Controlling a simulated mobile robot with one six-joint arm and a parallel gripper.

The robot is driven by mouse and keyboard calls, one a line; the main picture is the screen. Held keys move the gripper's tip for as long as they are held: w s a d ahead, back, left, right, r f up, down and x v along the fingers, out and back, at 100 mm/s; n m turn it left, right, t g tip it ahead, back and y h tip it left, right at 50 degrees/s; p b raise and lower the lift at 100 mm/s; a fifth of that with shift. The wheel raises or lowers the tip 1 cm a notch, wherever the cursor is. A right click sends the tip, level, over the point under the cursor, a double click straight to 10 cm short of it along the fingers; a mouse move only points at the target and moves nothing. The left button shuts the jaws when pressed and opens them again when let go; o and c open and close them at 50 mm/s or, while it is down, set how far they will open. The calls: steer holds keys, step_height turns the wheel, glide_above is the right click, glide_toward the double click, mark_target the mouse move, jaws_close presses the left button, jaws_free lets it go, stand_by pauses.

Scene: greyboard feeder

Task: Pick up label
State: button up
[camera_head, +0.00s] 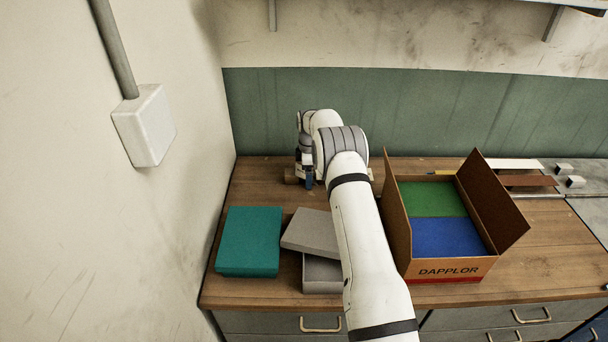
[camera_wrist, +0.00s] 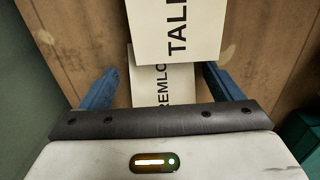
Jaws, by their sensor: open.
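Two cream labels with black print show in the wrist view. One label, reading "TALI" with the rest cut off, is at the top (camera_wrist: 155,25). The other label, reading "REMLO" in part (camera_wrist: 149,88), lies below it in the picture, partly covered by it and by my gripper body. My gripper (camera_wrist: 161,71) is open, with one blue finger on each side of the "REMLO" label and nothing clamped. In the head view my gripper (camera_head: 308,184) points down at the back left of the wooden counter (camera_head: 255,185); I cannot make out the labels there.
A teal box (camera_head: 249,240) and grey boxes (camera_head: 312,229) stand at the front left. An open cardboard box marked DAPPLOR (camera_head: 450,269), holding green and blue boxes, stands right of my arm. A green wall panel (camera_head: 420,115) is close behind.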

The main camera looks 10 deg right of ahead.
steer(key=shift+f, duration=0.15)
steer(key=c, duration=1)
